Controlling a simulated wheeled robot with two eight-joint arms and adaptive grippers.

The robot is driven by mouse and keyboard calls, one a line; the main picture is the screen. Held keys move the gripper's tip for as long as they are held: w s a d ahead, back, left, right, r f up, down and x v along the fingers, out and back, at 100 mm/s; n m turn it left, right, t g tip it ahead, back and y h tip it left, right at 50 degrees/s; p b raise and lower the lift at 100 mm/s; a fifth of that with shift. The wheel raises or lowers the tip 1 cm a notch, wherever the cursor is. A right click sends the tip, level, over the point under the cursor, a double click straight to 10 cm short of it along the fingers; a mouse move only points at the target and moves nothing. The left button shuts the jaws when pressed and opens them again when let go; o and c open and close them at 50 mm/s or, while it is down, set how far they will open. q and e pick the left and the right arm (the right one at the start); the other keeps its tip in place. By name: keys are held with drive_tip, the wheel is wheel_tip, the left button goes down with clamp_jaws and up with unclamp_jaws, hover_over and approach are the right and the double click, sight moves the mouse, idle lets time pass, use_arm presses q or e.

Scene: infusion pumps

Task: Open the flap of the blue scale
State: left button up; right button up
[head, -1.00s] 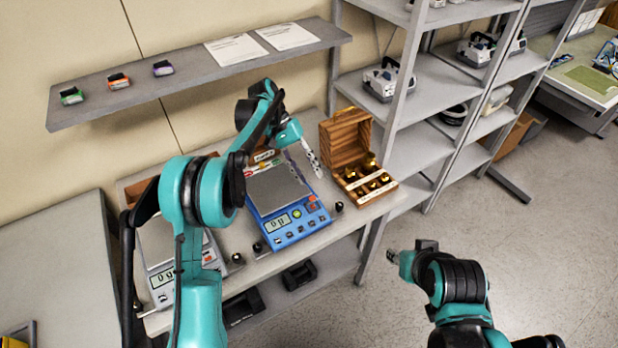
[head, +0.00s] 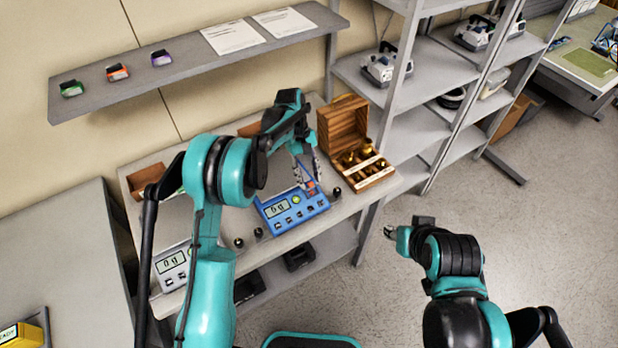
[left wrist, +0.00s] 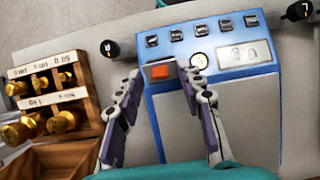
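The blue scale (head: 292,212) stands on the bench with its display and buttons facing me. I cannot make out for certain which part is the flap. My left gripper (head: 310,181) is over the right end of the panel and hides part of the scale's plate. In the left wrist view its fingers (left wrist: 159,75) are apart, either side of the orange-red piece, with nothing held. My right gripper (head: 390,231) is away over the floor, too small to read.
A wooden box of brass weights (head: 343,130) with its lid up stands close right of the scale. A white scale (head: 172,268) is at left, partly behind my left arm. Black knobs (head: 336,193) stand near the bench's front edge. A shelf (head: 190,70) hangs above.

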use_arm(q)
drive_tip(key=shift+f, duration=0.15)
clamp_jaws()
drive_tip(key=shift+w+a+g+h+b, duration=0.25)
drive_tip(key=shift+g+h+b, duration=0.15)
drive_tip(key=shift+g+b, duration=0.1)
drive_tip(key=shift+d, duration=0.1)
unclamp_jaws()
